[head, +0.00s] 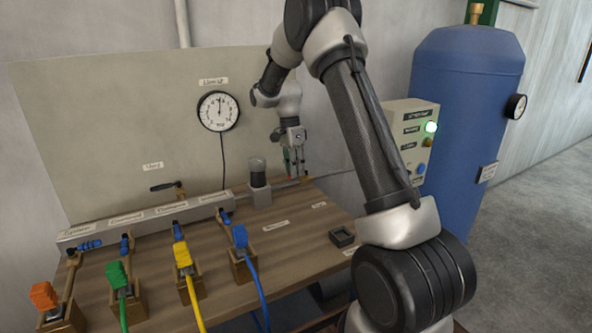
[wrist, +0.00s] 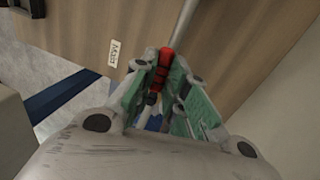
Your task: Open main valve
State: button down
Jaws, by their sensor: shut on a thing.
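The main valve's red handle (wrist: 166,60) shows in the wrist view, between my gripper's green-lined fingers (wrist: 164,92). In the head view my gripper (head: 293,165) points down at the back right of the table, by the end of the grey pipe, and hides most of the valve. My gripper is shut on the red handle. The handle's lower part and the valve body are hidden by the fingers.
A label reading Main (wrist: 115,53) is left of the handle. A round gauge (head: 218,111) hangs on the back panel. A blue tank (head: 465,110) and a control box with a lit green lamp (head: 431,127) stand right. Coloured hose connectors, such as the yellow one (head: 183,258), line the table's front.

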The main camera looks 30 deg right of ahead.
jog(key=shift+w+m, duration=0.2)
jog(key=shift+m, duration=0.2)
jog(key=c, duration=1.4)
grip_release()
jog(key=shift+c, duration=0.2)
jog(key=shift+r, duration=0.1)
notch_tip(320, 180, up, 12)
jog(key=w, duration=0.2)
jog(key=shift+w+f, duration=0.15)
jog(key=shift+f, duration=0.05)
